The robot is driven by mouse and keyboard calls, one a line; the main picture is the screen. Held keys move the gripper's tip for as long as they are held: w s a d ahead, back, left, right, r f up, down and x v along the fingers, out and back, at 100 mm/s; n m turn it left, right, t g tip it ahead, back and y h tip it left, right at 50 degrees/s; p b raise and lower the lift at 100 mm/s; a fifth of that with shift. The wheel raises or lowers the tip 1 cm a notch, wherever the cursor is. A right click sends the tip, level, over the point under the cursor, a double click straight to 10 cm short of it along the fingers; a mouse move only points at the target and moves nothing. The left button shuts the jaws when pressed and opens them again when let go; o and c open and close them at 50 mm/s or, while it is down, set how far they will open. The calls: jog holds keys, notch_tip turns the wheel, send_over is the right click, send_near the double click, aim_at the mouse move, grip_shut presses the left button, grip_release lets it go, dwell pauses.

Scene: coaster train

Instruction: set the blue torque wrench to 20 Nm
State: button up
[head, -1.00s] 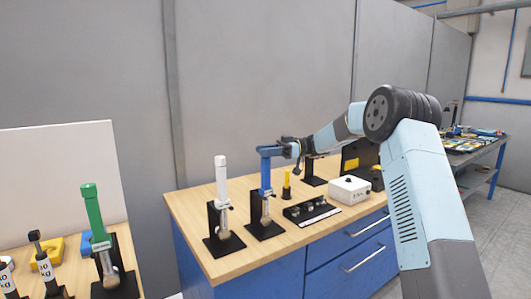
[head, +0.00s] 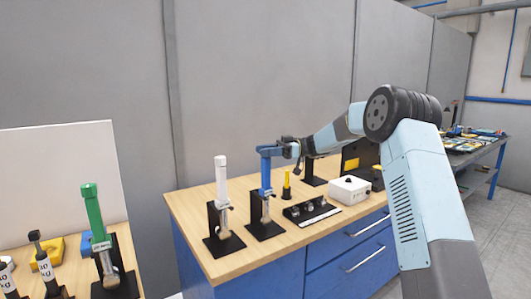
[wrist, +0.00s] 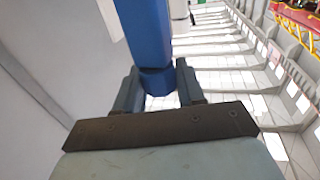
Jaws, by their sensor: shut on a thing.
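The blue torque wrench (head: 266,174) stands upright in a black stand on the wooden bench top. My gripper (head: 282,148) is at its top end, reaching in from the right. In the wrist view, the blue handle (wrist: 145,35) runs down between the two fingers of my gripper (wrist: 158,88), which are shut on its end. The wrench's scale is too small to read in the head view and does not show in the wrist view.
A white-handled wrench (head: 221,180) stands in a stand to the left. A green-handled wrench (head: 93,212) stands on the nearer bench. To the right are a yellow tool (head: 287,184), a black tray (head: 311,211) and a white box with a knob (head: 349,190).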

jog(key=o, duration=1)
jog(key=shift+c, duration=0.2)
jog(key=v, duration=1.3)
jog(key=shift+d, duration=0.4)
jog(key=shift+w, duration=0.1)
